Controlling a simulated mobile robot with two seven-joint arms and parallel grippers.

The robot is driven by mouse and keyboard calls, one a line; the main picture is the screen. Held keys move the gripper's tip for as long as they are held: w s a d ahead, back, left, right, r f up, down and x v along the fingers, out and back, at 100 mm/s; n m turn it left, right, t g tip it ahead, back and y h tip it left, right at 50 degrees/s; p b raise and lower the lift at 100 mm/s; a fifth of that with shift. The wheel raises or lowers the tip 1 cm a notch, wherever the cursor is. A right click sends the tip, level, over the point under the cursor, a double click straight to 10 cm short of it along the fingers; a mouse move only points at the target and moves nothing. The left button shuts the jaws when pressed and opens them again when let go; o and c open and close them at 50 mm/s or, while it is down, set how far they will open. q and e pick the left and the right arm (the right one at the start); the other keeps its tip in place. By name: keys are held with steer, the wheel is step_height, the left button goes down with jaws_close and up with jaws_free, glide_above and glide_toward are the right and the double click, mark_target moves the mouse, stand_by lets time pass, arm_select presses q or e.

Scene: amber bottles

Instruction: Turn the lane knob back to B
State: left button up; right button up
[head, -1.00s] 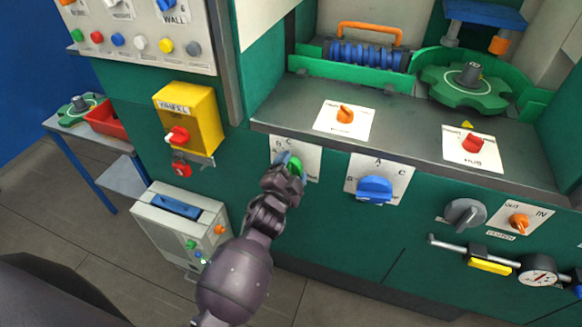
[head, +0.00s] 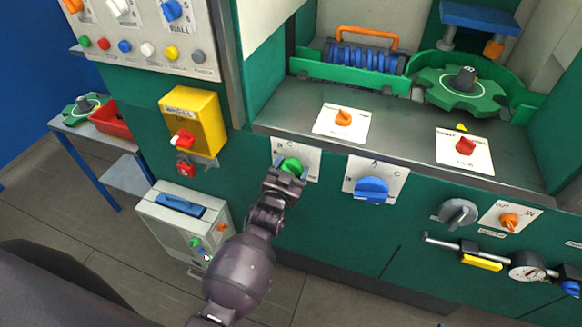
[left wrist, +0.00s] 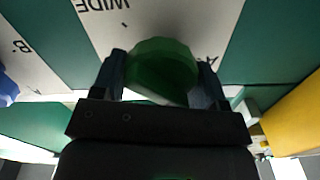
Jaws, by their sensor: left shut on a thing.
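A green knob (head: 292,164) sits on a white lettered plate (head: 310,160) on the green machine front. My left gripper (head: 289,172) is shut on this knob, one finger on each side. In the left wrist view the green knob (left wrist: 162,66) lies between the two fingers of the left gripper (left wrist: 162,84), and its plate reads WIDE upside down. The fingers and wrist hide part of the knob, so I cannot tell which letter it points to. No lane label is readable. My right gripper is not in view.
A blue knob (head: 371,190) on a lettered plate is right of the gripper. A yellow box (head: 197,120) with a red knob is to the left. A grey case (head: 180,222) stands on the floor below. The dark ledge (head: 400,135) juts out above.

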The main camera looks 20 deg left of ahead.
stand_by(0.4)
arm_select(q)
steer(key=o, duration=0.9)
steer(key=s, duration=1)
steer(key=shift+s+a, duration=0.2)
steer(key=shift+s, duration=0.2)
